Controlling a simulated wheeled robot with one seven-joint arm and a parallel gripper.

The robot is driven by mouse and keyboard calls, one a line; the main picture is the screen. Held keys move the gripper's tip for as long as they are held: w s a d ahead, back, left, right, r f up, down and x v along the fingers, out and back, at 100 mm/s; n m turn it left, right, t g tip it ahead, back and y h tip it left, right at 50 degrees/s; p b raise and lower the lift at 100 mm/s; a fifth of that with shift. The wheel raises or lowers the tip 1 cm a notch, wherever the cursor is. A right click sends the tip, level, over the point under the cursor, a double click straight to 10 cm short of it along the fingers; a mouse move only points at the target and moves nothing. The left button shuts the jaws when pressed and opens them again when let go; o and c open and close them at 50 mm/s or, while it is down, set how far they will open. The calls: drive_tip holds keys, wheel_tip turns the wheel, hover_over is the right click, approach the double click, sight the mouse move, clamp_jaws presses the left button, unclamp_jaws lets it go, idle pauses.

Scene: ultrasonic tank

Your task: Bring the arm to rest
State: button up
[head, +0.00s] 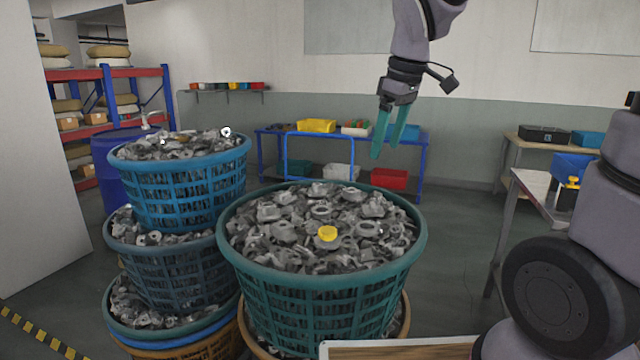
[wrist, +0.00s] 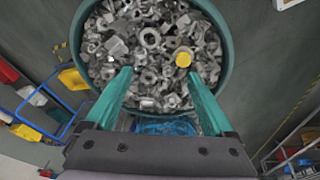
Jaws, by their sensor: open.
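My gripper (head: 387,141) hangs from my raised arm above and behind the teal basket in the head view. Its two green fingers point down and stand apart, with nothing between them. The wrist view also shows the open fingers (wrist: 160,97), with the basket beyond them. The teal basket (head: 325,290) is heaped with grey metal parts.
Stacked blue baskets (head: 180,195) of metal parts stand at the left. A blue trolley (head: 285,155) with bins is behind. A workbench (head: 540,190) stands at the right. A wooden-edged board (head: 400,350) is at the front. Free floor lies right of the teal basket.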

drive_tip(key=s+d+r+m+t, duration=0.4)
drive_tip(key=s+d+m, duration=0.5)
drive_tip(key=m, duration=0.5)
drive_tip(key=shift+s+d+r+t, duration=0.3)
drive_tip(key=shift+d+r, duration=0.55)
drive_tip(key=shift+d, duration=0.25)
